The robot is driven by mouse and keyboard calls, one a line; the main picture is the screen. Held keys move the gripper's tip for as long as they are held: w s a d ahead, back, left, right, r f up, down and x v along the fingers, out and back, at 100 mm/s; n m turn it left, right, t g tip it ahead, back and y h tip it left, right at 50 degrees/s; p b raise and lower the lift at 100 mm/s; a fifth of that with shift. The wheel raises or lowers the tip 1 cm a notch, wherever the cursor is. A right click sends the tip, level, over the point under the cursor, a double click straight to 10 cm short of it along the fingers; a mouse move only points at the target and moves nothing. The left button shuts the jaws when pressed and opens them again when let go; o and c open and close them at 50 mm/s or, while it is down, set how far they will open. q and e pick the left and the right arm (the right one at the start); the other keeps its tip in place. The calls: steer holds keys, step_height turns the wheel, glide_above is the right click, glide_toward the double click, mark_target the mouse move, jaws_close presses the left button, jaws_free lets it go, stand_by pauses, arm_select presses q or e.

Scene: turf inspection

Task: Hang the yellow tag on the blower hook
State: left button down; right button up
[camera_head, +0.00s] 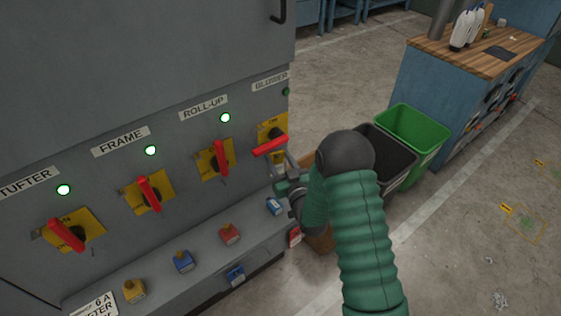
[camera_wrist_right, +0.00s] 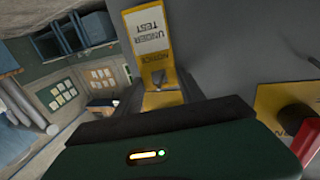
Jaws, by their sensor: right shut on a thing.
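The yellow tag (camera_wrist_right: 148,45) shows in the right wrist view with a white panel reading "NOTICE UNDER TEST", upside down in the picture. My right gripper (camera_head: 286,182) is shut on it, beside the grey cabinet just below the blower switch (camera_head: 270,134). In the head view the tag is mostly hidden by the gripper and the red handle. The blower switch has a yellow plate and a red handle (camera_head: 270,146) turned nearly level; its plate edge also shows in the wrist view (camera_wrist_right: 278,103). I cannot make out the blower hook clearly. My left gripper is out of view.
Tufter (camera_head: 67,235), frame (camera_head: 150,194) and roll-up (camera_head: 220,158) switches line the cabinet to the left. Yellow (camera_head: 134,291), blue (camera_head: 183,262) and red (camera_head: 230,234) padlocks stand on the ledge below. Black (camera_head: 388,158) and green (camera_head: 418,130) bins stand right of my arm.

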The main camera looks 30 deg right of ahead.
stand_by(0.4)
steer(key=o, duration=1.3)
steer(key=shift+o, duration=0.7)
steer(key=shift+a, duration=0.1)
